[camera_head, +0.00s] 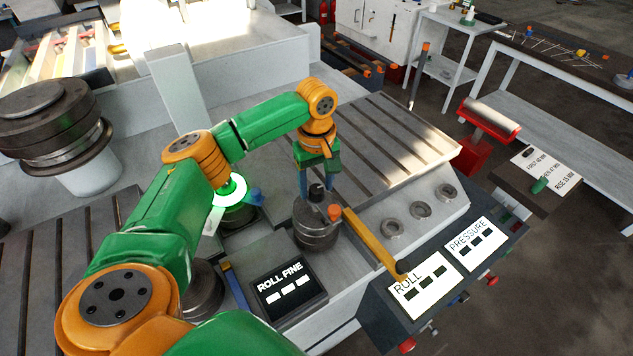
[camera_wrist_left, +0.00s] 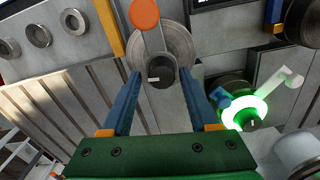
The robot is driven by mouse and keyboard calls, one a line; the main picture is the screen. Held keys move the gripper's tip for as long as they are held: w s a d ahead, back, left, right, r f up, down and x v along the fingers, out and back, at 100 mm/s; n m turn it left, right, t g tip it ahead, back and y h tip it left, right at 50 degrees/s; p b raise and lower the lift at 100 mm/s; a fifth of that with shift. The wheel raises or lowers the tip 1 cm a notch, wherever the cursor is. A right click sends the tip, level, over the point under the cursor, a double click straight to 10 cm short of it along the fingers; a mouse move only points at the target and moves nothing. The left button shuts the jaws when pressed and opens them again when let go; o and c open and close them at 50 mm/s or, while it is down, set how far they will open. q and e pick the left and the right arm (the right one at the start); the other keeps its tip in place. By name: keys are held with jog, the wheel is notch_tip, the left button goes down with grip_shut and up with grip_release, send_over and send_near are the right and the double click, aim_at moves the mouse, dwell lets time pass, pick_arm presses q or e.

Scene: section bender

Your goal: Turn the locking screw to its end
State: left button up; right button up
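My left gripper (camera_head: 318,178) points down over a round grey metal base (camera_head: 315,230) with a black knob (camera_head: 316,194) on top and an orange ball handle (camera_head: 334,212) at its side. In the left wrist view the gripper (camera_wrist_left: 161,82) is open, its two blue fingers apart on either side of the black knob (camera_wrist_left: 162,74). I see no clear contact with it. A round part with a glowing green ring (camera_head: 230,190) stands to the left; the ring also shows in the left wrist view (camera_wrist_left: 243,112). No label shows which part is the locking screw. My right gripper is not in view.
A yellow bar (camera_head: 370,243) stands close to the right of the base. The ROLL FINE panel (camera_head: 287,284) lies in front, with the ROLL panel (camera_head: 420,284) and PRESSURE panel (camera_head: 474,243) to the right. The slotted bed (camera_head: 385,135) behind is clear.

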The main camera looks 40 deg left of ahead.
pick_arm(q)
jog(key=shift+s+d+r, duration=0.1)
jog(key=shift+s+r, duration=0.05)
grip_shut()
jog(key=shift+m, duration=0.3)
jog(key=m, duration=0.4)
jog(key=shift+m, duration=0.3)
jog(key=m, duration=1.1)
jog(key=shift+d+r+m, duration=0.1)
jog(key=shift+m, duration=2.7)
